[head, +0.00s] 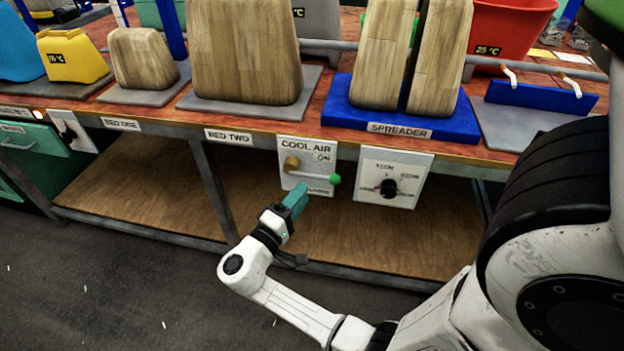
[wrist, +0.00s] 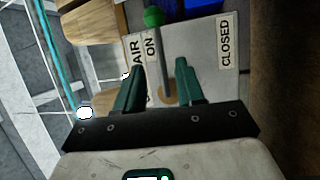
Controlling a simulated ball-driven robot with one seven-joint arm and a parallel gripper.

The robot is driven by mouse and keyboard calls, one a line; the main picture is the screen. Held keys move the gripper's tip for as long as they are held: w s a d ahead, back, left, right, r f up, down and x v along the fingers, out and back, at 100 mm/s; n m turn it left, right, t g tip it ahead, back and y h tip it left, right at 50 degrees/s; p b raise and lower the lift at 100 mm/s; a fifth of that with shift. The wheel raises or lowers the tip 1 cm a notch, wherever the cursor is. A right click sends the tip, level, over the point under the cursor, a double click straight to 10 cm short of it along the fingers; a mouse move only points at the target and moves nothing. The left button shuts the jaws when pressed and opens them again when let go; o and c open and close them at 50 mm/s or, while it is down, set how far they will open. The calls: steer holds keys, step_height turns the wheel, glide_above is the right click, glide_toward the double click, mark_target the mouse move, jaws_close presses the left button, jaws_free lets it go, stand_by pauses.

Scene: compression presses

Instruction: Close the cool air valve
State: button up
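The cool air valve is on a white panel (head: 312,151) under the bench edge. It has a brass body (head: 291,163) and a lever ending in a green knob (head: 335,180). The lever points right and slightly down, between the ON label above and the lower label. In the wrist view the green knob (wrist: 154,18), the grey lever (wrist: 160,58) and the CLOSED label (wrist: 226,40) show. My gripper (head: 301,190) is just in front of the panel, below the brass body. Its teal fingers (wrist: 160,65) are open, with the lever seen between them; contact cannot be told.
A dial panel (head: 393,177) hangs right of the valve panel. The bench edge and a blue spreader base (head: 400,115) with wooden blocks are above. A wooden lower shelf (head: 140,190) and a grey table leg (head: 213,190) lie behind and left of my gripper.

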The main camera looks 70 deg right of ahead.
mark_target(317, 176)
steer(key=x, duration=0.7)
steer(key=shift+s+d, duration=0.15)
steer(key=shift+d, duration=0.05)
jaws_close()
stand_by(0.4)
